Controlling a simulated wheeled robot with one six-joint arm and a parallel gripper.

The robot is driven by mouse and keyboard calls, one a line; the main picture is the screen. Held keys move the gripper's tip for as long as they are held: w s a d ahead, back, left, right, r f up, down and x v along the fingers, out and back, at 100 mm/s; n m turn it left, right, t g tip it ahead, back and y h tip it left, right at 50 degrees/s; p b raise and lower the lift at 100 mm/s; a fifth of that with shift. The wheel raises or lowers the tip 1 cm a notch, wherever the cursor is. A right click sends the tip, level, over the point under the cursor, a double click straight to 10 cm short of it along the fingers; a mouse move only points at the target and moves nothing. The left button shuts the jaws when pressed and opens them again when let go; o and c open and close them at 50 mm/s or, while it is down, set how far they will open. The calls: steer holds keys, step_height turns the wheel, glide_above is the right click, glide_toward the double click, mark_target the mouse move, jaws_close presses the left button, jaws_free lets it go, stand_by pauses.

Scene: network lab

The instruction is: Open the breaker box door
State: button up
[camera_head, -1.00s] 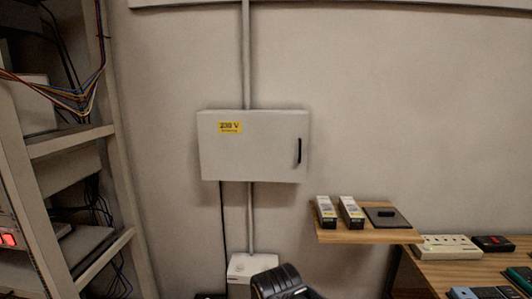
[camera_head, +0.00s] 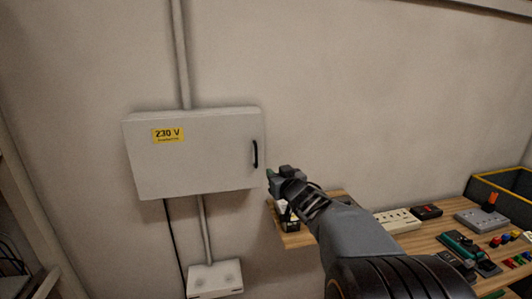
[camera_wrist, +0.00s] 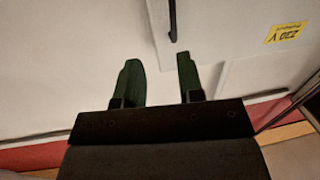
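The breaker box (camera_head: 200,165) is a light grey wall cabinet with a yellow 230 V label (camera_head: 168,135). Its door is shut. A black vertical handle (camera_head: 255,154) sits near the door's right edge. My gripper (camera_head: 270,174) is just right of the handle and slightly lower, apart from it. In the wrist view the two green fingers (camera_wrist: 160,75) are spread with nothing between them. The handle (camera_wrist: 172,20) shows beyond them, above the gap, and the label (camera_wrist: 285,33) is at the upper right.
A workbench (camera_head: 425,238) with several devices and a dark yellow-rimmed bin (camera_head: 503,200) is at right. A white box (camera_head: 214,279) is on the wall below the cabinet.

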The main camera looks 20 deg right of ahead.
mark_target(256, 156)
steer(key=shift+t+y, duration=0.3)
steer(key=shift+y, duration=0.2)
steer(key=w+p, duration=0.1)
steer(key=w, duration=0.3)
steer(key=w+p, duration=0.1)
steer(key=w, duration=0.4)
steer(key=w+a+p, duration=0.1)
steer(key=w, duration=0.3)
steer(key=shift+w+a+r, duration=0.1)
steer(key=shift+w+r, duration=0.25)
steer(key=shift+r, duration=0.05)
jaws_close()
